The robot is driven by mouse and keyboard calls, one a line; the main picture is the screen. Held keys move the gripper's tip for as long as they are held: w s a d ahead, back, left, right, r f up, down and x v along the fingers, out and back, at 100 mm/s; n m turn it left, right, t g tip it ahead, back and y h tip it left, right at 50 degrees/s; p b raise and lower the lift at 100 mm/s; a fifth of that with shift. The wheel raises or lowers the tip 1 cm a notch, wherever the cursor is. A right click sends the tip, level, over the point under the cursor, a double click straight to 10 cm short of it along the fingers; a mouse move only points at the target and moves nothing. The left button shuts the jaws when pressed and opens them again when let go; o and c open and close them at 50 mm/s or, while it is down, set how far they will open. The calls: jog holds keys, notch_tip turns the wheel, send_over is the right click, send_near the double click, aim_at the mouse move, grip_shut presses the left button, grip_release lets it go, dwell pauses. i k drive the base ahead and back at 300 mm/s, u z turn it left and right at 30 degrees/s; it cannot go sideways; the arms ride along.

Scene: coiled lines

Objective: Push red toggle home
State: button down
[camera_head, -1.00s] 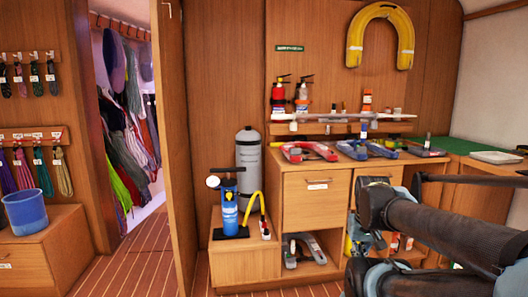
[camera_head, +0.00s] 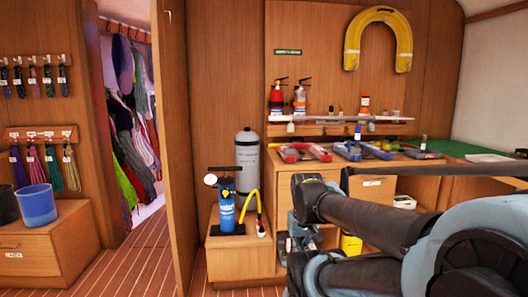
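I cannot make out a separate red toggle. Red-and-grey items (camera_head: 289,154) lie on the wooden counter (camera_head: 262,158), too small to tell apart in detail. A red fire extinguisher (camera_head: 277,97) stands on the shelf above them, with a paler one (camera_head: 300,99) beside it. My dark arm reaches in from the right and covers much of the cabinet front. My gripper cannot be made out, so I cannot see what it touches. The counter items stand beyond the arm.
A grey cylinder (camera_head: 247,158) and a blue pump (camera_head: 227,207) with a yellow hose stand on a low wooden box (camera_head: 232,263). Blue items (camera_head: 347,151) lie farther right on the counter. A blue bucket (camera_head: 36,206) is at left. Striped floor (camera_head: 135,264) is clear before the doorway.

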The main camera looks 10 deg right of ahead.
aim_at(289, 150)
jog(key=u, duration=0.05)
jog(key=i, duration=1)
jog(key=z, duration=0.05)
